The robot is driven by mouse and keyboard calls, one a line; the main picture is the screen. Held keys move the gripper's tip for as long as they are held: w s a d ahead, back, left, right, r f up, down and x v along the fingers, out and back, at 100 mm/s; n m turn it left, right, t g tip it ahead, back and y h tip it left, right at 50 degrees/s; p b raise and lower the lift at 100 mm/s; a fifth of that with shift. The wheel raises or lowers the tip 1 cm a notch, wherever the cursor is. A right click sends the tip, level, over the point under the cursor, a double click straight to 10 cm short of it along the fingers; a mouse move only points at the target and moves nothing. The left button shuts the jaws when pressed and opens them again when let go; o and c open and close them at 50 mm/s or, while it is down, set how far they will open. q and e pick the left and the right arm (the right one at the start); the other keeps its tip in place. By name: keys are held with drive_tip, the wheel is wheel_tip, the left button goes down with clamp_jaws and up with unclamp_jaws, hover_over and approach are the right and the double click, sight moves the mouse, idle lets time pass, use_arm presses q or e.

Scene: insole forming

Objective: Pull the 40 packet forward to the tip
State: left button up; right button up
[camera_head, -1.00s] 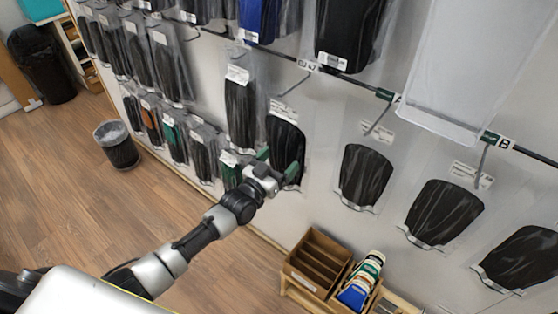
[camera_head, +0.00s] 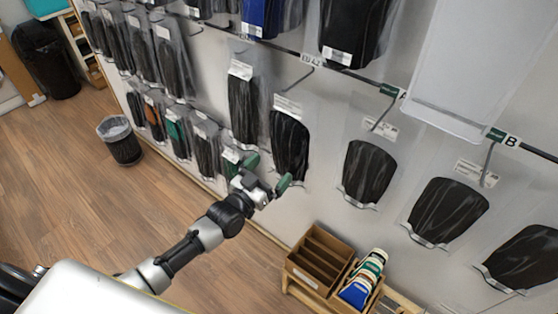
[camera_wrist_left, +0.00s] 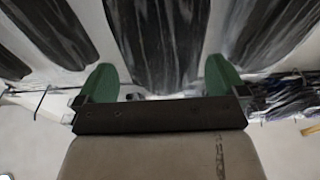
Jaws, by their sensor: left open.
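Clear packets with dark insoles hang from hooks on the wall. I cannot read which one is marked 40. A dark packet (camera_head: 290,146) with a white header label hangs just above my left gripper (camera_head: 267,173). My left gripper is open, with its green fingers spread apart below that packet. In the left wrist view, a dark insole packet (camera_wrist_left: 154,45) lies ahead between the two green fingers, with others to both sides. The fingers are not closed on anything. My right gripper is not in view.
More packets hang to the left (camera_head: 243,110) and right (camera_head: 367,172). A wooden divided box (camera_head: 318,262) and a box of coloured items (camera_head: 362,285) stand below. A waste bin (camera_head: 122,142) stands on the floor at left; the floor beside it is clear.

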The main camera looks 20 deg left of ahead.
use_arm(q)
drive_tip(key=v, duration=0.5)
drive_tip(key=shift+s+a+b, duration=0.1)
drive_tip(key=shift+s+b, duration=0.2)
drive_tip(key=shift+s, duration=0.05)
drive_tip(key=s+a+f+g+y, duration=0.2)
drive_tip(key=s+f+g, duration=0.15)
drive_tip(key=f, duration=0.65)
drive_tip(key=s+a+f+n+g+y, duration=0.15)
drive_tip(key=s+f, duration=0.25)
drive_tip(key=f, duration=0.5)
drive_tip(key=s+a+f+g+y, duration=0.1)
drive_tip(key=s+f+g+y, duration=0.2)
drive_tip(key=f, duration=0.7)
drive_tip(key=s+d+f+g, duration=0.1)
drive_tip(key=s+f+g, duration=0.3)
drive_tip(key=s+f, duration=0.4)
drive_tip(key=s+d+f+g, duration=0.1)
drive_tip(key=s+f+g, duration=0.4)
drive_tip(key=s, duration=1.8)
wheel_tip(320, 180, down, 3)
drive_tip(key=shift+f+g, duration=0.2)
drive_tip(key=shift+g, duration=0.1)
